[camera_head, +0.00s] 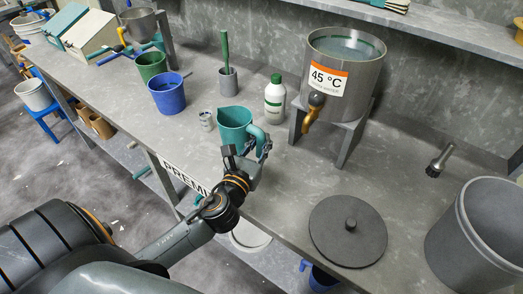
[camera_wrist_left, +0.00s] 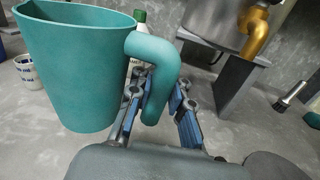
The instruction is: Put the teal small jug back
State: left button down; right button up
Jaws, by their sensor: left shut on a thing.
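The teal small jug (camera_head: 234,124) is upright at the middle of the grey bench in the head view, with its handle toward the right. It fills the upper left of the left wrist view (camera_wrist_left: 75,65). My left gripper (camera_head: 250,155) is at the jug's handle. In the wrist view its blue-padded fingers (camera_wrist_left: 168,110) stand either side of the lower handle, and it is shut on that handle. I cannot tell whether the jug's base touches the bench. My right gripper is not in view.
A water tank (camera_head: 343,70) on a stand is behind and right of the jug. A dark lid (camera_head: 348,232) and grey bin (camera_head: 480,235) are at the right.

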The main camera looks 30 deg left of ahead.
pick_arm(q)
jog(key=w+f, duration=0.1)
jog(key=f, duration=0.1)
jog(key=w+a+f+b, duration=0.1)
jog(key=f, duration=0.1)
jog(key=w+f, duration=0.1)
jog(key=f, duration=0.1)
jog(key=shift+a+f+b, duration=0.25)
jog(key=shift+a+b, duration=0.05)
jog(key=shift+b, duration=0.05)
jog(key=shift+f, duration=0.35)
jog(key=shift+f+b, duration=0.25)
jog(key=shift+b, duration=0.05)
jog(key=c, duration=1.2)
grip_release()
jog(key=shift+s+r, duration=0.1)
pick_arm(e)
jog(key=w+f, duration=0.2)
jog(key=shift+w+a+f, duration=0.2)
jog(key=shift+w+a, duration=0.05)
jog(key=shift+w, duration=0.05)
